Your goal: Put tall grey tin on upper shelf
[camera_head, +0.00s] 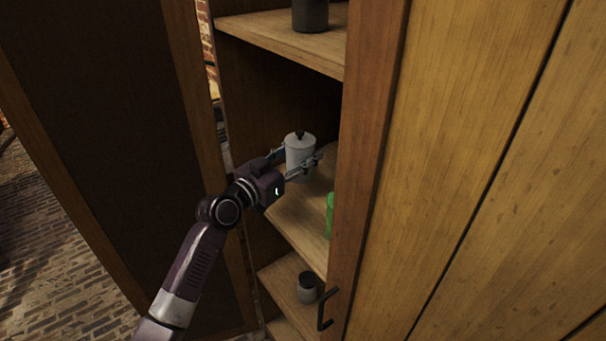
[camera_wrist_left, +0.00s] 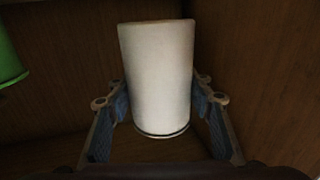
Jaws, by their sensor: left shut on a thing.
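A tall, pale grey, nearly white tin (camera_head: 299,156) with a dark knob on its lid is at the middle shelf (camera_head: 302,222) of the open cabinet. My left gripper (camera_head: 302,168) is shut on this tin, with a finger on each side. In the left wrist view the tin (camera_wrist_left: 158,75) stands between the two blue-padded fingers of the gripper (camera_wrist_left: 163,120). I cannot tell whether its base touches the shelf. The upper shelf (camera_head: 290,38) is above it. My right gripper is not in view.
A dark grey tin (camera_head: 310,14) stands on the upper shelf, its top cut off. A green object (camera_head: 330,215) is partly hidden by the cabinet's right frame; it also shows in the left wrist view (camera_wrist_left: 8,58). A small grey jar (camera_head: 307,287) is on a lower shelf. An open door (camera_head: 100,120) stands left.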

